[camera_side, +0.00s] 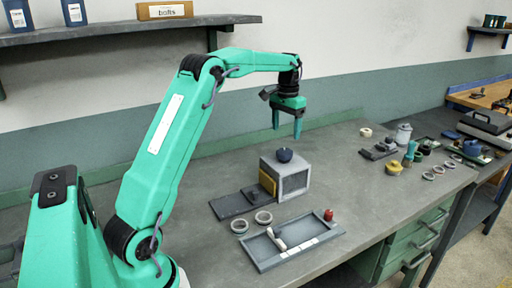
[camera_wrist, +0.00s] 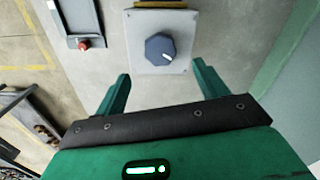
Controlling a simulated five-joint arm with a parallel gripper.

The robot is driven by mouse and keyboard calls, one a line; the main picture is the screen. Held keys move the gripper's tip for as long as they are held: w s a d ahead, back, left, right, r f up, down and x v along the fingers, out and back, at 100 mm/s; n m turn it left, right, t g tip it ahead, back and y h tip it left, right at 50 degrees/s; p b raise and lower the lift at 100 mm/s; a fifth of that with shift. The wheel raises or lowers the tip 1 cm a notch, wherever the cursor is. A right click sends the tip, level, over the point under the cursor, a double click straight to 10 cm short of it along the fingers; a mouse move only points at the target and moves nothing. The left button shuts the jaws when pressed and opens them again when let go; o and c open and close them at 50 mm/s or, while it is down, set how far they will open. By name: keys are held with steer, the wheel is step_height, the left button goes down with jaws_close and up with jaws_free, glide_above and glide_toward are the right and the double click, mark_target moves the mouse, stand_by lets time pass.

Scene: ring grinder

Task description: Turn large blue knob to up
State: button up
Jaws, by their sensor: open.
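The large blue knob (camera_side: 284,155) sits on top of a grey box (camera_side: 290,178) on the workbench. In the wrist view the knob (camera_wrist: 160,49) is an eight-sided dark blue dial with a short white mark pointing to the lower right. My gripper (camera_side: 287,125) hangs above the box with its fingers pointing down, apart from the knob. In the wrist view my gripper (camera_wrist: 158,84) is open and empty, its two green fingers either side of and below the knob in the picture.
A grey tray (camera_side: 310,250) with a lever and a red knob (camera_side: 328,214) lies in front of the box. Several small parts stand to the right. A shelf (camera_side: 120,30) is on the wall.

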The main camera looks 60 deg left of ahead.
mark_target(285, 151)
steer(key=shift+f, duration=0.1)
steer(key=shift+f, duration=3.85)
steer(key=shift+c, duration=0.2)
steer(key=c, duration=0.9)
